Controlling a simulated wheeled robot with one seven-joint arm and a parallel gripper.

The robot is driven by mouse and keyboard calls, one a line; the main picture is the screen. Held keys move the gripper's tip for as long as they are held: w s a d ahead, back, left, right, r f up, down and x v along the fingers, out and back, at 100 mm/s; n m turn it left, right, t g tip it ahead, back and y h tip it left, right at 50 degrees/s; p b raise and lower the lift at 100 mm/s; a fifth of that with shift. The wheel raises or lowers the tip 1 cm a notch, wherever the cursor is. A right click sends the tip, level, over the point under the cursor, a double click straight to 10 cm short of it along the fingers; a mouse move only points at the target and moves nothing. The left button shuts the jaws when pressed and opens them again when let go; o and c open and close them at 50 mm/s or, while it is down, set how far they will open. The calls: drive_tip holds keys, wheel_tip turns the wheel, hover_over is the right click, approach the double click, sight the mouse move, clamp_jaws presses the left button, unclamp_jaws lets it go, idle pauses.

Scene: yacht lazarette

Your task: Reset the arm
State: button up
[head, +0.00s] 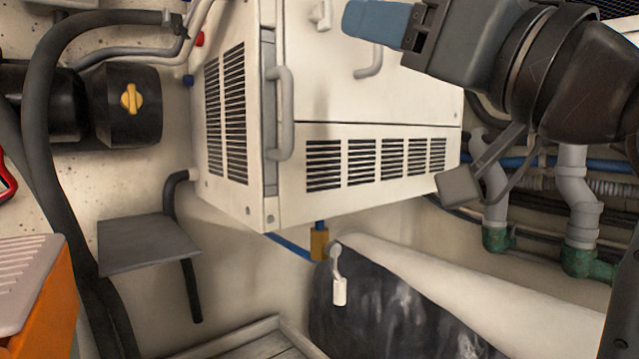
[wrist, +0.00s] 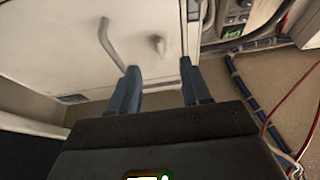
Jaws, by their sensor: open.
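My gripper (head: 372,22) is at the top of the head view, with its blue fingers pointing left. It is in front of the upper face of a white vented cabinet (head: 290,200), near a grey bar handle (head: 371,60) on it. In the wrist view the two blue fingers of my gripper (wrist: 160,84) stand apart with nothing between them. Beyond them the white cabinet face shows a bar handle (wrist: 110,45) and a small knob or latch (wrist: 158,44). I cannot tell whether the fingers touch the cabinet.
A black cylinder with a yellow knob (head: 131,99) and thick dark hoses are at the left. A small grey shelf (head: 148,243) sticks out below. Grey pipes with green fittings (head: 590,258) are at the right. An orange box (head: 50,310) is at the lower left.

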drive_tip(key=w+d+f+m+t+h, duration=0.1)
drive_tip(key=d+f+m+h, duration=0.15)
drive_tip(key=f, duration=0.65)
drive_tip(key=w+d+f+m+h, duration=0.1)
drive_tip(key=d+f+m+h, duration=0.15)
drive_tip(key=f, duration=0.65)
drive_tip(key=s+d+f+m+h, duration=0.1)
drive_tip(key=s+f+h, duration=0.1)
drive_tip(key=s+f, duration=0.2)
drive_tip(key=s+d+f+m+g+h, duration=0.1)
drive_tip(key=s+f, duration=0.3)
drive_tip(key=f, duration=0.6)
drive_tip(key=s+d+f+m+h, duration=0.1)
drive_tip(key=s+d+f+h, duration=0.1)
drive_tip(key=f, duration=0.6)
drive_tip(key=shift+s+d+m+h, duration=0.15)
drive_tip(key=shift+s+m+h, duration=0.25)
drive_tip(key=shift+s, duration=0.65)
drive_tip(key=s+d+f+n+g+h, duration=0.1)
drive_tip(key=s+f, duration=0.3)
drive_tip(key=s, duration=0.8)
drive_tip(key=s+d+f+n+g, duration=0.1)
drive_tip(key=s+f, duration=0.3)
drive_tip(key=s, duration=0.8)
drive_tip(key=shift+d+f+g+h, duration=0.4)
drive_tip(key=shift+d+g, duration=0.2)
drive_tip(key=shift+g, duration=0.3)
